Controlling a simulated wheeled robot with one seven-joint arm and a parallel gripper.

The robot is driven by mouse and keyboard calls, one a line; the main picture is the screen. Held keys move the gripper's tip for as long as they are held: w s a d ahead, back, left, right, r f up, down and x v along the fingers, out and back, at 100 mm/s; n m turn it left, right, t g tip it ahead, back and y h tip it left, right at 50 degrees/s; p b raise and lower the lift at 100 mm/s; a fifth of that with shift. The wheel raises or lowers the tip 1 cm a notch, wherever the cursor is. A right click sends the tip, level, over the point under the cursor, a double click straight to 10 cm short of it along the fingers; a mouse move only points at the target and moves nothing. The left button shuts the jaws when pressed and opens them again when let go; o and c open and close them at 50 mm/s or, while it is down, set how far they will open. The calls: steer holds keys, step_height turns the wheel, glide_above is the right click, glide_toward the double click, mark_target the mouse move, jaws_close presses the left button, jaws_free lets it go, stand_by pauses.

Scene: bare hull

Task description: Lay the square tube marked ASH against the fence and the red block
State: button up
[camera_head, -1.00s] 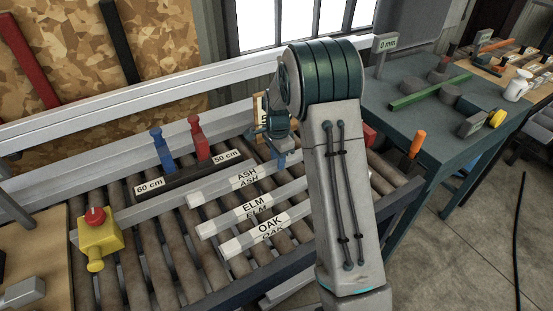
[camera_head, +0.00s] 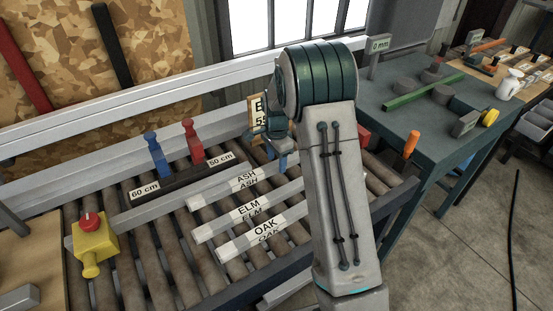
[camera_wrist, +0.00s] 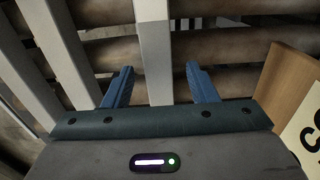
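The pale square tube marked ASH (camera_head: 238,182) lies on the rollers, the rearmost of three labelled tubes. The red block (camera_head: 193,141) stands at the 50 cm label, right of a blue block (camera_head: 156,155) at 60 cm. The grey fence (camera_head: 75,170) runs behind them. My gripper (camera_head: 283,160) is over the right part of the tubes, partly hidden by my arm. In the wrist view my gripper (camera_wrist: 160,84) is open, with a pale tube (camera_wrist: 154,45) running between its fingers in the picture. Its label is not visible there, and contact cannot be told.
Tubes marked ELM (camera_head: 245,210) and OAK (camera_head: 265,232) lie in front of ASH. An upright sign board (camera_head: 257,111) stands close behind my gripper. A grey-green table (camera_head: 400,115) is at the right.

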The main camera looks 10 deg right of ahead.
mark_target(277, 164)
step_height(277, 164, up, 14)
steer(key=shift+b, duration=0.45)
steer(key=shift+f, duration=0.1)
steer(key=s+r+n+t, duration=0.1)
steer(key=s+r+n, duration=0.2)
steer(key=s, duration=0.4)
steer(key=s+r+n, duration=0.2)
steer(key=s+n, duration=0.2)
steer(key=s, duration=0.4)
steer(key=s+f+n+t, duration=0.1)
steer(key=s+n, duration=0.2)
steer(key=s, duration=0.4)
steer(key=s+a+f+n+t, duration=0.1)
steer(key=s+n, duration=0.3)
steer(key=s, duration=0.4)
steer(key=shift+s+a+f, duration=0.15)
steer(key=shift+a+f, duration=0.1)
steer(key=shift+f, duration=0.1)
